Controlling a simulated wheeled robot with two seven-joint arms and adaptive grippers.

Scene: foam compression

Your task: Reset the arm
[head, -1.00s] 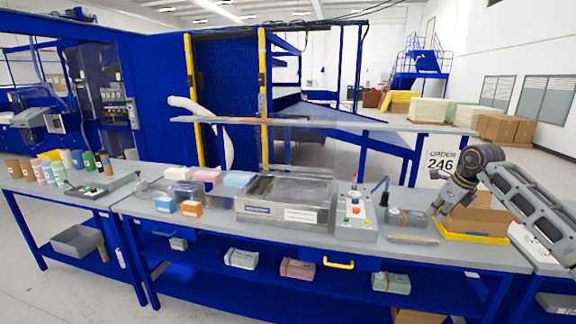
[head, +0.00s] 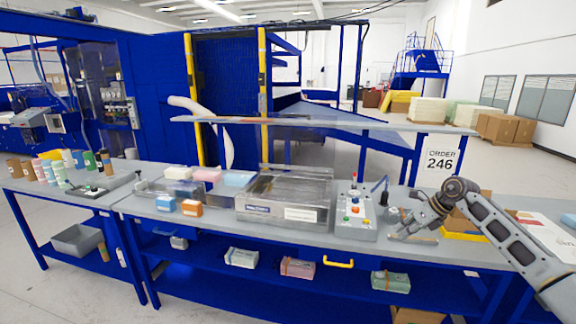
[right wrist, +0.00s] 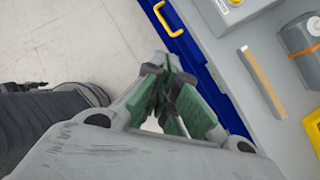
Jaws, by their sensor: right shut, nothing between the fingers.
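My right arm comes in from the right in the head view. Its gripper (head: 400,224) is over the front right of the workbench (head: 300,236), near the control box with buttons. In the right wrist view the green-padded fingers (right wrist: 172,82) are together with nothing between them. They point past the bench's front edge, with floor and the blue bench frame behind them. My left gripper is not in view.
A button box (head: 356,212) stands beside a clear-lidded machine (head: 285,198). A wooden stick (right wrist: 262,80) and a dark grey block (right wrist: 300,40) lie on the bench. A cardboard box in a yellow tray (head: 458,236) is partly behind my arm.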

